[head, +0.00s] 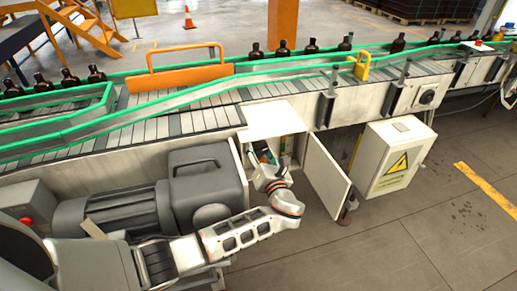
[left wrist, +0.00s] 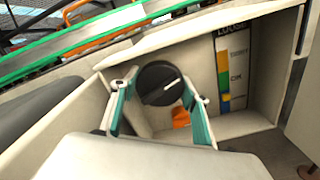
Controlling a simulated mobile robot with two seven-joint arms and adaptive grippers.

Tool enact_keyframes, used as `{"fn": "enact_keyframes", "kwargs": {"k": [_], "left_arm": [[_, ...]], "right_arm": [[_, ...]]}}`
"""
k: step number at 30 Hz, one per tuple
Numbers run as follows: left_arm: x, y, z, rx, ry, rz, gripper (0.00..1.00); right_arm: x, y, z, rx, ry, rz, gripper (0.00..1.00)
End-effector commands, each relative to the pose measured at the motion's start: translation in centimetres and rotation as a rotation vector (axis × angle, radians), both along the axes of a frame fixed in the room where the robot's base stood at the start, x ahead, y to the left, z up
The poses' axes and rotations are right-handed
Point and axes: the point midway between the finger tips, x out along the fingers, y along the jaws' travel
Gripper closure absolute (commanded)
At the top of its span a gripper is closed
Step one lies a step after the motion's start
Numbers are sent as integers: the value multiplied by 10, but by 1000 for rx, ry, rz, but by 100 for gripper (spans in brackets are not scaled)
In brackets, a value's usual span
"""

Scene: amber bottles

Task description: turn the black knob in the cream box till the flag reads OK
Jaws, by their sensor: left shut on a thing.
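The cream box (left wrist: 261,121) is open. It also shows under the conveyor in the head view (head: 273,117), its door standing open to the right. Inside it in the left wrist view is the round black knob (left wrist: 158,78), its white line slanting up to the right. My left gripper (left wrist: 155,92) has its teal fingers on either side of the knob and is shut on it. In the head view the gripper (head: 266,158) reaches into the box opening. An orange piece (left wrist: 181,117) shows below the knob; I cannot read any word on it. My right gripper is not in view.
The open door (head: 326,172) stands right of my arm. A grey motor (head: 130,205) is close on the left. A cabinet (head: 393,158) with a warning sign stands further right.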

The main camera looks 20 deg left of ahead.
Motion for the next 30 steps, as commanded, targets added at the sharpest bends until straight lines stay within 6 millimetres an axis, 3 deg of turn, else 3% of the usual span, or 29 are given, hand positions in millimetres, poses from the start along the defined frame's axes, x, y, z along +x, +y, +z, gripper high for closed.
{"fn": "enact_keyframes", "kwargs": {"k": [14, 15, 16, 25, 30], "left_arm": [[0, 0, -1, 10, 10, 1, 76], [0, 0, -1, 10, 10, 0, 47], [0, 0, -1, 10, 10, 0, 39], [-1, -1, -1, 10, 8, 0, 37], [-13, -10, -2, 7, 11, -2, 37]], "right_arm": [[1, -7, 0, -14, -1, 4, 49], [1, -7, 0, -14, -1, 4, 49], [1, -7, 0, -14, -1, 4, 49], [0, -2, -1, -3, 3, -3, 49], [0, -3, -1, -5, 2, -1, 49]]}}
